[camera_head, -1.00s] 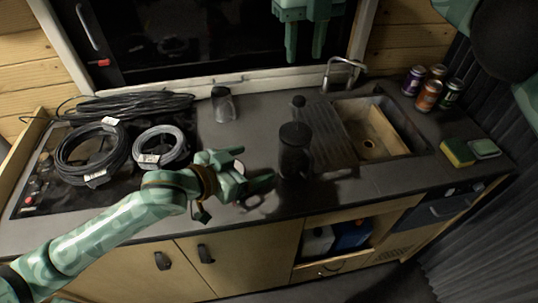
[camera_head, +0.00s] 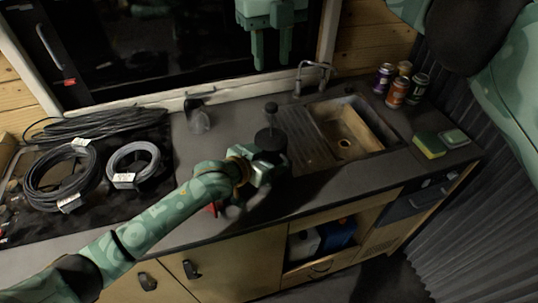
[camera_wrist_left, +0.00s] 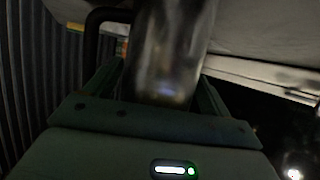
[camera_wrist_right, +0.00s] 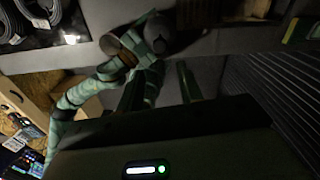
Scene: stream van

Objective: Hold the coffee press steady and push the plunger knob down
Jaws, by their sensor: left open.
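The coffee press (camera_head: 270,139), a dark cylinder with its plunger knob (camera_head: 271,107) raised on a rod above the lid, stands upright on the counter. My left gripper (camera_head: 268,168) is at its near side, partly hiding its lower body. In the left wrist view the press's shiny body (camera_wrist_left: 168,50) lies between the open fingers, with a dark handle (camera_wrist_left: 92,45) beside it; I cannot tell whether they touch. My right gripper (camera_head: 271,48) hangs high beyond the press, fingers down, apart and empty. In the right wrist view a dark round top, likely the press (camera_wrist_right: 159,34), lies past its fingers (camera_wrist_right: 160,88).
The sink (camera_head: 347,130) is right of the press, with a tap (camera_head: 314,72) behind. Several cans (camera_head: 396,92) and a sponge (camera_head: 429,146) stand further right. A glass jar (camera_head: 199,121) is behind left. Coiled cables (camera_head: 62,178) cover the left side.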

